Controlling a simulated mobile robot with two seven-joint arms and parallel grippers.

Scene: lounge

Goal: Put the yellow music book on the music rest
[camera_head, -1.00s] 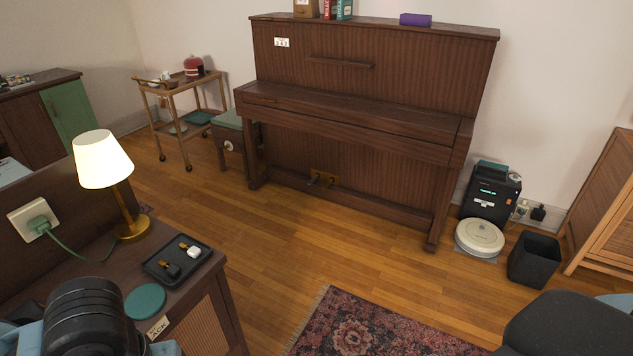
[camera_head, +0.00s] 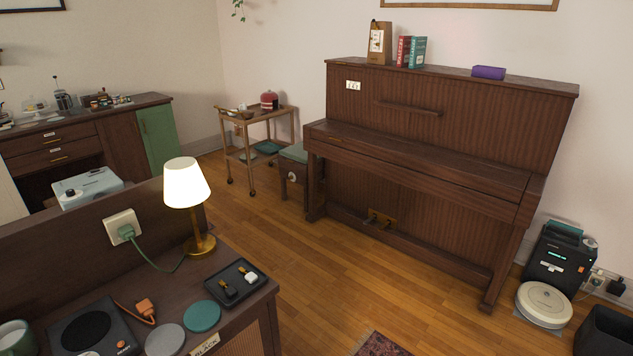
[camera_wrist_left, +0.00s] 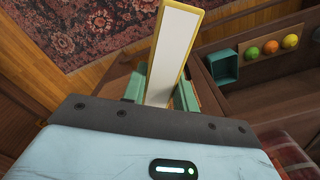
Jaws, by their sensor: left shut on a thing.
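The yellow music book (camera_wrist_left: 174,50) shows in the left wrist view as a pale slab with yellow edges. My left gripper (camera_wrist_left: 160,90) is shut on it, with a teal finger on each side. Its lower end is hidden by the gripper. The music rest (camera_head: 408,108) is a narrow dark ledge on the upright front of the brown piano (camera_head: 470,130); nothing stands on it. Neither gripper shows in the head view, and my right gripper is in no view.
A side table (camera_head: 225,310) at the lower left bears a lit lamp (camera_head: 187,185), a black tray (camera_head: 262,291) and coasters. A trolley (camera_head: 262,125) and stool (camera_head: 293,153) stand left of the piano. A robot vacuum (camera_head: 544,304) lies at its right. Wooden floor before the piano is open.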

